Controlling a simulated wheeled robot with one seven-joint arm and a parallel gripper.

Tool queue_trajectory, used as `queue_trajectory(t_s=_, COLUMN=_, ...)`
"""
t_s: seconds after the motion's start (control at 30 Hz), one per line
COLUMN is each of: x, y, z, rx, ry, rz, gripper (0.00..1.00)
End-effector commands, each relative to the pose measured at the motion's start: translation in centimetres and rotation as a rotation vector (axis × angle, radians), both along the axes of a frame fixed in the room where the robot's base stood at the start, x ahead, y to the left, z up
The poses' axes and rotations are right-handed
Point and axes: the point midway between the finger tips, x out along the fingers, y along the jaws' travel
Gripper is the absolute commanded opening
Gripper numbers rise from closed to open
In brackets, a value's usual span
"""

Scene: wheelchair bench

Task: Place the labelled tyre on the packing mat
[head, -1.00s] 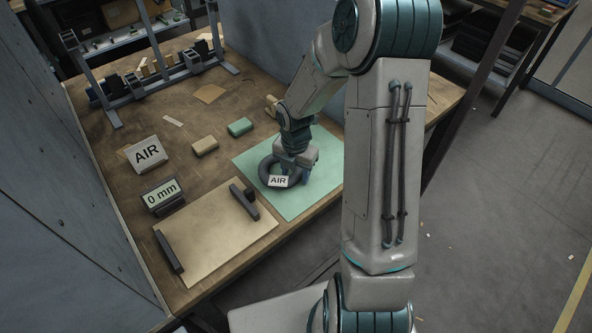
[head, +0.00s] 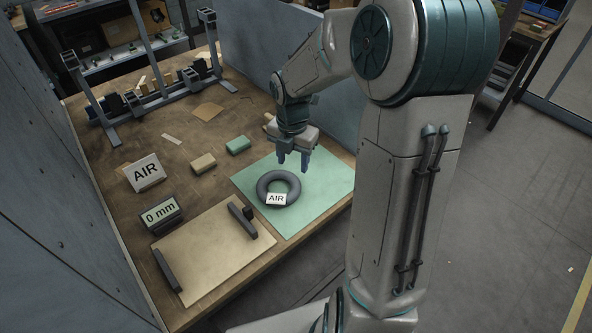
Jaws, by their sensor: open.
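The labelled tyre (head: 292,185) is a dark ring with a white tag reading AIR (head: 276,199) on its front side. It lies flat on the green packing mat (head: 322,191), toward the mat's left part. My gripper (head: 293,164) is open and empty. It hangs above and behind the tyre, apart from it, with its fingers pointing down.
A tan board (head: 203,255) with two dark bars lies at the front left. Behind it stand a 0 mm display (head: 161,215) and an AIR sign (head: 145,172). A tan block (head: 203,163) and a green block (head: 238,145) sit behind the mat. A grey rack (head: 150,98) stands at the back.

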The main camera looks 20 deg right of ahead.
Motion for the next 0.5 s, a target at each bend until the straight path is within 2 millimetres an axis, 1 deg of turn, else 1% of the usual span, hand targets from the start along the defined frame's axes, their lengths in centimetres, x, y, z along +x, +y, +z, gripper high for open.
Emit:
queue_trajectory(t_s=0.07, x=-0.3, y=0.0, z=0.6, rx=-0.009, ry=-0.006, rz=-0.043, gripper=0.48)
queue_trajectory(t_s=0.17, x=-1.3, y=0.3, z=1.6, rx=-0.026, ry=-0.018, rz=-0.171, gripper=0.48)
queue_trajectory(t_s=0.27, x=-2.8, y=0.5, z=2.9, rx=-0.044, ry=-0.043, rz=-0.372, gripper=0.48)
queue_trajectory(t_s=0.5, x=-7.0, y=1.0, z=6.0, rx=-0.041, ry=-0.123, rz=-0.915, gripper=0.48)
